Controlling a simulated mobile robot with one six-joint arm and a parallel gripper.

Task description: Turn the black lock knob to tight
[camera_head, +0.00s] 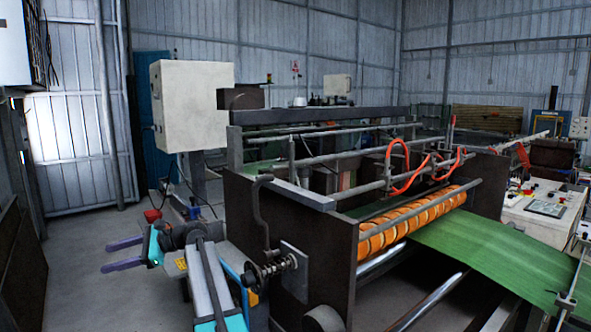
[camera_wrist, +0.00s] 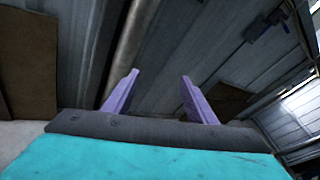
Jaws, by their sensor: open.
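A dark, round knob (camera_head: 250,276) sits at the near end of a spring-wound shaft (camera_head: 270,269) on the side plate of the machine. It looks like the black lock knob, but its markings and setting are too small to read. My gripper (camera_head: 106,257) is at the left, well apart from the knob, with its two purple fingers spread and pointing left, away from the machine. In the wrist view, the gripper (camera_wrist: 159,75) has nothing between its fingers. The knob is not visible in that view.
A dark curved lever (camera_head: 260,215) rises just above the knob. The machine's dark side plate (camera_head: 325,250), orange roller (camera_head: 415,218) and green sheet (camera_head: 490,255) lie to the right. A pale control box (camera_head: 192,105) stands behind. Open floor (camera_head: 85,290) is at the left.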

